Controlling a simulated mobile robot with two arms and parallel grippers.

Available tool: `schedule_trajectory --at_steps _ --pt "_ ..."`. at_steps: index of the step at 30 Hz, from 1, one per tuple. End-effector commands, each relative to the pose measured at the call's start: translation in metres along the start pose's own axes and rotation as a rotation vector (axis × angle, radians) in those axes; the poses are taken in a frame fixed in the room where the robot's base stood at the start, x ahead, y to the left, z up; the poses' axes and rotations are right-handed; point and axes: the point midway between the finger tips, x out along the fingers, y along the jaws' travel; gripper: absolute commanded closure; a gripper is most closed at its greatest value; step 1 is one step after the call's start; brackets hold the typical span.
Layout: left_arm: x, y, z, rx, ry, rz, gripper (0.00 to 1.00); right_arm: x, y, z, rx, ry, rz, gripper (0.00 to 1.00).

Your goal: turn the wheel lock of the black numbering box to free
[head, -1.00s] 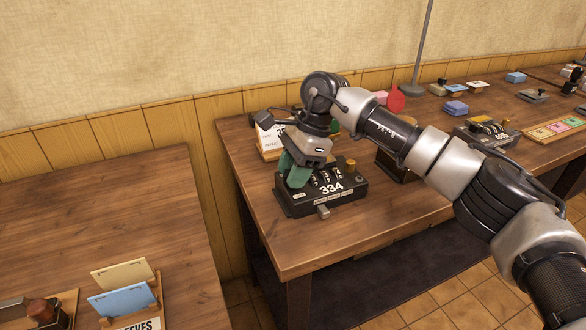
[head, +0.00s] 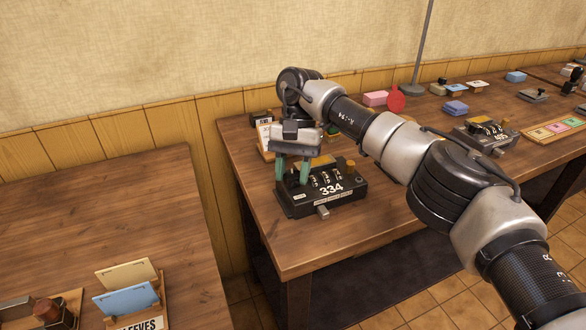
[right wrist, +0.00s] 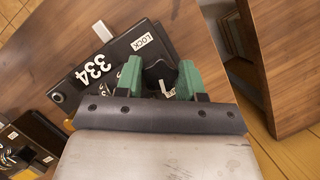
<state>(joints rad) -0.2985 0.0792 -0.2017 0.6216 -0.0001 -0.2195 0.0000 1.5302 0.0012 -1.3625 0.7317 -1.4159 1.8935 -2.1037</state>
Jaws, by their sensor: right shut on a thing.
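The black numbering box (head: 335,205) marked 334 stands near the front left of the right-hand table. It has number wheels, an orange knob at its back right and a grey tab at its front. It also shows in the right wrist view (right wrist: 120,52), with a LOCK label beside a dark round wheel lock (right wrist: 158,76) with a white pointer. My right gripper (head: 292,178) points down over the box's left end. In the right wrist view its green fingers (right wrist: 160,78) sit either side of the wheel lock, shut on it. My left gripper is out of view.
A second black box (head: 485,134) stands farther right on the same table. A white card stand (head: 264,136) is behind the 334 box. A wooden rack with cards (head: 128,298) sits on the left table. The tabletop in front of the box is clear.

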Motion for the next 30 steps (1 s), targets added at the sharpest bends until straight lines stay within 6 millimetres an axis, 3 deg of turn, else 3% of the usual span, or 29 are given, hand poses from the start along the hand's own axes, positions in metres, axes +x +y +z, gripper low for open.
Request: schedule_trajectory --at_steps 12,30 --pt "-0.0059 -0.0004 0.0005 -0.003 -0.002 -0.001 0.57 -0.0016 -0.0006 -0.0001 -0.205 0.004 0.085 0.85" --pt "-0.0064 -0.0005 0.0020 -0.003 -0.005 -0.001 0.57 -0.0015 -0.0005 -0.0003 -0.245 0.004 0.100 0.85"
